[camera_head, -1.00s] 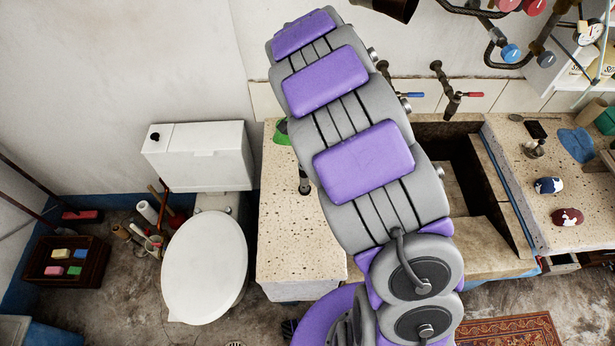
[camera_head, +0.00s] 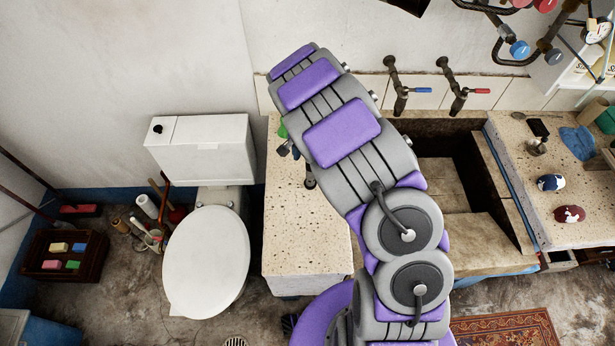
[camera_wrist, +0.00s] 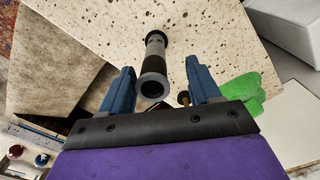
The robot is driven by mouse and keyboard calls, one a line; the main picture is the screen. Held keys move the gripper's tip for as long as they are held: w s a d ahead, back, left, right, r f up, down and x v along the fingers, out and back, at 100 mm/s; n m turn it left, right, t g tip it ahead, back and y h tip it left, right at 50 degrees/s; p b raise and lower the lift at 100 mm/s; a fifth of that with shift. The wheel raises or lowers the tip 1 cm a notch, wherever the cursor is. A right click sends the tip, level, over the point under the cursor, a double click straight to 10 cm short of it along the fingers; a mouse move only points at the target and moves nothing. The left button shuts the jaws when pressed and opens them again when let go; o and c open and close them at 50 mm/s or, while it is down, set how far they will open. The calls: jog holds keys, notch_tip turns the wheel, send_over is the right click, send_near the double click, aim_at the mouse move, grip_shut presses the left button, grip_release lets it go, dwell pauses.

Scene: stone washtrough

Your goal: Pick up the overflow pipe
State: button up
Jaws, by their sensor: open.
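The overflow pipe (camera_wrist: 154,66) is a short dark tube with a lighter grey open end, standing on the speckled stone counter in the wrist view. My gripper (camera_wrist: 158,86) is open, with its blue fingers to either side of the pipe's near end. I cannot tell whether either finger touches it.
A green object (camera_wrist: 238,92) lies beside the right finger. The stone basin (camera_head: 440,185) is right of the counter (camera_head: 290,235), with two taps (camera_head: 400,90) behind. A toilet (camera_head: 207,260) stands left. Soaps (camera_head: 551,183) lie on the right slab.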

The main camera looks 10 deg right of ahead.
aim_at(310, 168)
jog(key=shift+f, duration=0.3)
jog(key=shift+s+d+f, duration=0.1)
jog(key=shift+d, duration=0.1)
jog(key=f, duration=0.2)
jog(key=d+f+b, duration=0.1)
jog(key=f, duration=0.1)
jog(key=shift+f, duration=0.4)
jog(key=shift+a+f, duration=0.1)
jog(key=shift+a, duration=0.2)
jog(key=shift+c, duration=0.2)
jog(key=shift+d, duration=0.35)
jog(key=c, duration=0.6)
jog(key=shift+a, duration=0.2)
grip_shut()
